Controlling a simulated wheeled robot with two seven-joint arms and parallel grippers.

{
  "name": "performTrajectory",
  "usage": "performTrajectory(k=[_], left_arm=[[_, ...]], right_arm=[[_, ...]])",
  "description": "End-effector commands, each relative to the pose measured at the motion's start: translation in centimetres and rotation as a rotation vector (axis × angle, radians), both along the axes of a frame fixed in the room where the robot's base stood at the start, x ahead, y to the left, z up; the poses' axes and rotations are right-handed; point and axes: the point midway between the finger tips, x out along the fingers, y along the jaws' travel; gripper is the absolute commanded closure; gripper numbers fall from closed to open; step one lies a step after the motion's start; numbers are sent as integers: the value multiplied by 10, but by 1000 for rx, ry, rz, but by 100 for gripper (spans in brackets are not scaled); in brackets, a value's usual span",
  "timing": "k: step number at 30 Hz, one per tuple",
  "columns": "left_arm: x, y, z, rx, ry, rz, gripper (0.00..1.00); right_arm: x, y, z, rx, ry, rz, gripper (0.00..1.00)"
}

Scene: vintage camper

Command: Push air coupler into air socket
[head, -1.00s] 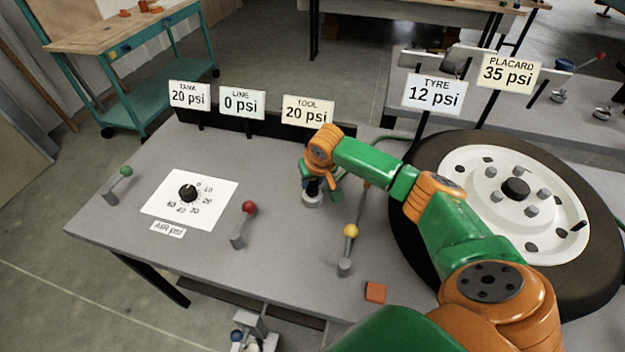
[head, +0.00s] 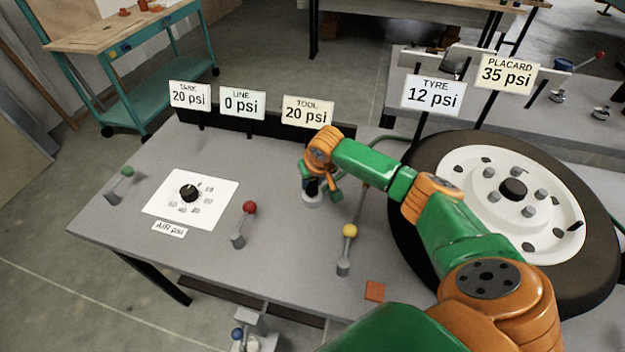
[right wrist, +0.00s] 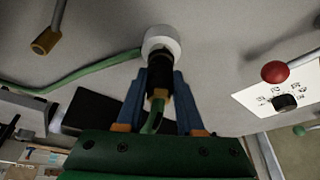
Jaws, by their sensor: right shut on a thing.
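The air coupler (right wrist: 159,78) is a black cylinder with a brass end and a green hose; it is between the blue fingers of my right gripper (right wrist: 158,100) in the right wrist view. My right gripper (head: 317,188) is shut on it, low over the table behind the yellow-knobbed lever. The air socket (right wrist: 161,41) is a short pale round post on the table; it also shows in the head view (head: 312,200). The coupler's front end is lined up with the socket and appears to meet it; how deep it sits I cannot tell. My left gripper is not in view.
A dial (head: 190,193) and levers with green (head: 127,171), red (head: 249,208) and yellow (head: 349,230) knobs stand on the grey table (head: 200,250). The wheel (head: 520,200) lies right, under my arm. Signs read tank 20, line 0, tool 20, tyre 12 and placard 35 psi.

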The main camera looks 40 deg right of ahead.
Motion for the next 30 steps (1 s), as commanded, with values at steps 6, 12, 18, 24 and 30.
performTrajectory(k=[6, 12, 18, 24, 30], left_arm=[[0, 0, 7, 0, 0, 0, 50], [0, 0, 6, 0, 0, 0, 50], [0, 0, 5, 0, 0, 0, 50], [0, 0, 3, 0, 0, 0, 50], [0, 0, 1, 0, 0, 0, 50]], right_arm=[[0, 0, 1, 0, 2, 0, 100], [0, 0, 0, -1, 1, 0, 100], [0, 0, -1, -1, 0, 0, 100], [0, 0, -5, 0, 0, 0, 100], [0, 0, -9, 0, 0, 0, 100]])
